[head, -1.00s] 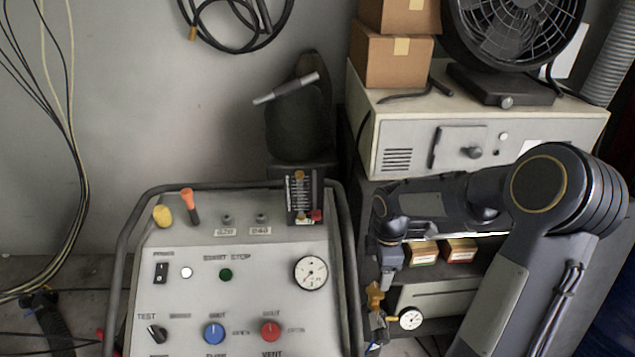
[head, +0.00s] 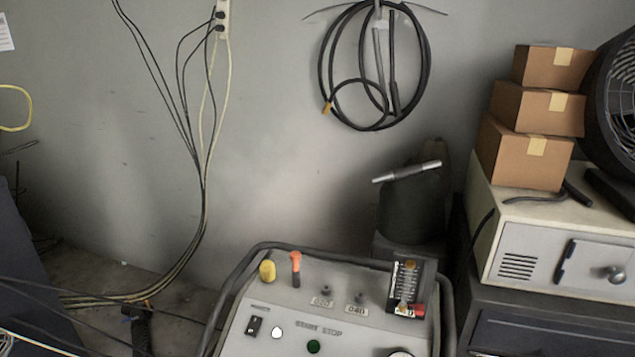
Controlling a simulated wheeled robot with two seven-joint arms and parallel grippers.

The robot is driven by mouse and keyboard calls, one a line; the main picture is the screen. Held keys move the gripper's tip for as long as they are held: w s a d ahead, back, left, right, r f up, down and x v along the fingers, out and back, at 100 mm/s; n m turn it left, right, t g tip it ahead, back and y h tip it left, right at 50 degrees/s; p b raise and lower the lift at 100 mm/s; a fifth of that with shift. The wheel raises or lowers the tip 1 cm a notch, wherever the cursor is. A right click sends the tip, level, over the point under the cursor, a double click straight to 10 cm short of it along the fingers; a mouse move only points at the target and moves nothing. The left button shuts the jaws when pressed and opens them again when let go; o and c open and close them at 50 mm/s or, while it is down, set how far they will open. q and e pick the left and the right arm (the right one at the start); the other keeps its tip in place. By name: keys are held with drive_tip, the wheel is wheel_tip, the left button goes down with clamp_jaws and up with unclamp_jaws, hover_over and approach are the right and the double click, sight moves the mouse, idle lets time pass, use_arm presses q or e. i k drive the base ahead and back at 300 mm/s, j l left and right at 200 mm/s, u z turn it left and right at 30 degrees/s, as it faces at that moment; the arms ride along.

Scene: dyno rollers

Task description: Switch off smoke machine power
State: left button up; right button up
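The machine with the sloped grey control panel (head: 374,331), which I take to be the smoke machine, stands at the bottom centre inside a dark tube frame. Its black rocker switch (head: 255,326) is at the panel's upper left, with a white round light (head: 277,333) beside it. The switch's on or off position is too small to tell. A green button (head: 314,346) sits under the START STOP label. The lower panel is cut off by the picture's edge. Neither of my grippers is in view.
A yellow knob (head: 267,271) and an orange-handled tool (head: 296,268) stand on the panel's top edge. Cables (head: 190,215) run from a wall outlet down to the floor at left. Cardboard boxes (head: 524,150) sit on a beige cabinet (head: 510,240) at right, beside a black fan (head: 612,110).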

sight(254, 324)
drive_tip(key=j+z, duration=0.15)
drive_tip(key=z, duration=0.4)
drive_tip(key=k+j+z, duration=0.45)
drive_tip(key=j, duration=0.15)
drive_tip(key=k+j+z, duration=0.4)
drive_tip(key=k+j, duration=0.4)
drive_tip(key=k+j+z, duration=0.1)
drive_tip(key=k+j, duration=0.3)
drive_tip(key=k, duration=0.15)
drive_tip(key=k+j, duration=0.35)
drive_tip(key=k, duration=0.15)
drive_tip(key=k+j+z, duration=0.1)
drive_tip(key=k+j, duration=0.25)
drive_tip(key=i+j+z, duration=0.1)
drive_tip(key=i, duration=0.45)
drive_tip(key=i+j+z, duration=0.15)
drive_tip(key=i+j, duration=0.15)
drive_tip(key=i, duration=0.2)
drive_tip(key=i+j+z, duration=0.1)
drive_tip(key=i+j, duration=0.2)
drive_tip(key=i, duration=0.2)
drive_tip(key=i+j+z, duration=0.15)
drive_tip(key=i+j, duration=0.15)
drive_tip(key=i, duration=0.2)
